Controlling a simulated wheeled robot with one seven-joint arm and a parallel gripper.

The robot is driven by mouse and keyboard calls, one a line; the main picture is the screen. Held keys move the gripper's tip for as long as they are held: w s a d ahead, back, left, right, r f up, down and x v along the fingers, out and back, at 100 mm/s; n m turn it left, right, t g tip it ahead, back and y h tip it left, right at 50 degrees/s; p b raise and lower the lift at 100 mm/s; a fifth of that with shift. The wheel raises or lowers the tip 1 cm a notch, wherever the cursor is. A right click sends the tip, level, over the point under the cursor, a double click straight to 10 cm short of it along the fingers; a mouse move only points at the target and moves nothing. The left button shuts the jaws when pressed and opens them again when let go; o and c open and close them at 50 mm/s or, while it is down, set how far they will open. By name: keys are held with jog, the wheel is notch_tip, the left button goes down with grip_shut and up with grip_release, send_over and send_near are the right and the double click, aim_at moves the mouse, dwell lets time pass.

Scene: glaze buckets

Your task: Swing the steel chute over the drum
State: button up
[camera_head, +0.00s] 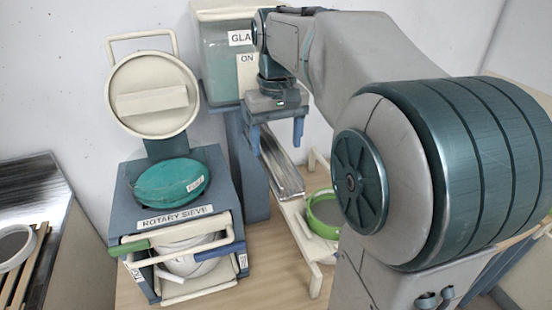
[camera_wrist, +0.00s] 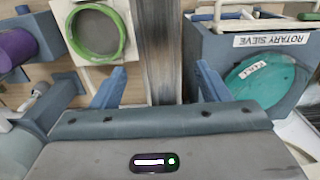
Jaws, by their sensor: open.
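The steel chute (camera_head: 283,172) is a long, narrow metal trough to the right of the rotary sieve (camera_head: 175,222). It slopes toward the front, beside a green-rimmed bucket (camera_head: 323,213), and is not over the sieve. In the wrist view the chute (camera_wrist: 159,45) runs straight up the middle. A teal round piece (camera_head: 167,190) with a small label, apparently the drum, sits on top of the sieve. My gripper (camera_head: 277,136) is open above the chute's far end. In the wrist view its two blue fingers (camera_wrist: 160,82) stand either side of the chute, apparently not touching it.
A cream round lid (camera_head: 152,97) stands raised behind the teal piece. A glaze tank (camera_head: 222,62) stands at the back. The sieve's front has a cream frame with green and blue handles (camera_head: 140,246). A dark metal surface (camera_head: 32,190) lies far left.

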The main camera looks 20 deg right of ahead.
aim_at(276, 168)
jog(key=shift+f, duration=2.65)
jog(key=c, duration=1.3)
jog(key=shift+c, duration=0.4)
